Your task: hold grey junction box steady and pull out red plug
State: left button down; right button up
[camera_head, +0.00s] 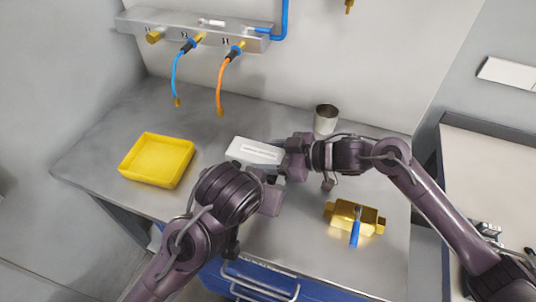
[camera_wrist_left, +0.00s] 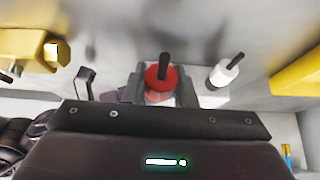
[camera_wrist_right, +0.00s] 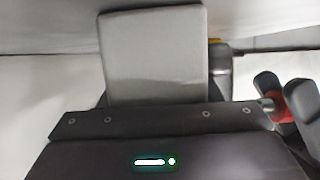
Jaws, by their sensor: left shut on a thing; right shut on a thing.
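The grey junction box (camera_head: 255,151) lies on the bench in the head view, its right end hidden by my grippers. A grey box face (camera_wrist_right: 153,50) fills the upper middle of the right wrist view. My right gripper (camera_head: 289,158) is shut on the box at its right end. The red plug (camera_wrist_left: 160,77), with a black cable stub on top, sits between my left gripper's fingers in the left wrist view. My left gripper (camera_head: 277,181) is shut on it at the box's front side. The plug also shows in the right wrist view (camera_wrist_right: 283,106). Its seat is hidden.
A yellow tray (camera_head: 134,171) stands left on the bench, with free room before the box. A metal cup (camera_head: 326,119) stands behind my right arm. A brass fitting with a blue handle (camera_head: 350,222) lies right. A white plug (camera_wrist_left: 225,71) stands beside the red one.

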pick_arm(q)
jog(key=shift+r, duration=1.9)
pick_arm(e)
jog(key=o, duration=1.1)
jog(key=shift+o, duration=0.2)
pick_arm(q)
jog(key=shift+s, duration=0.1)
pick_arm(e)
jog(key=shift+v, duration=4.05)
jog(key=shift+a, duration=0.15)
